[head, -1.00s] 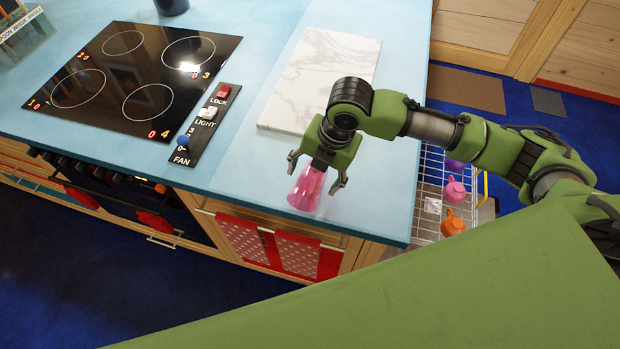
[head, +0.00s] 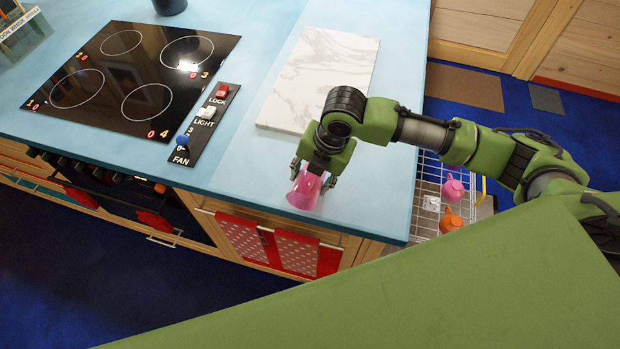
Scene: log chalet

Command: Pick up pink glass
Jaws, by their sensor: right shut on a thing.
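The pink glass (head: 304,191) is at the front right corner of the blue counter, in the head view. My right gripper (head: 311,181) is above and around it, with its fingers shut on the glass. The upper part of the glass is hidden by the gripper. I cannot tell whether the glass touches the counter. My left gripper is not in view.
A white marble board (head: 318,75) lies behind the gripper on the blue counter (head: 255,165). A black cooktop (head: 130,75) and a switch panel (head: 203,125) are to the left. A wire rack (head: 428,190) with colored cups stands beyond the right edge.

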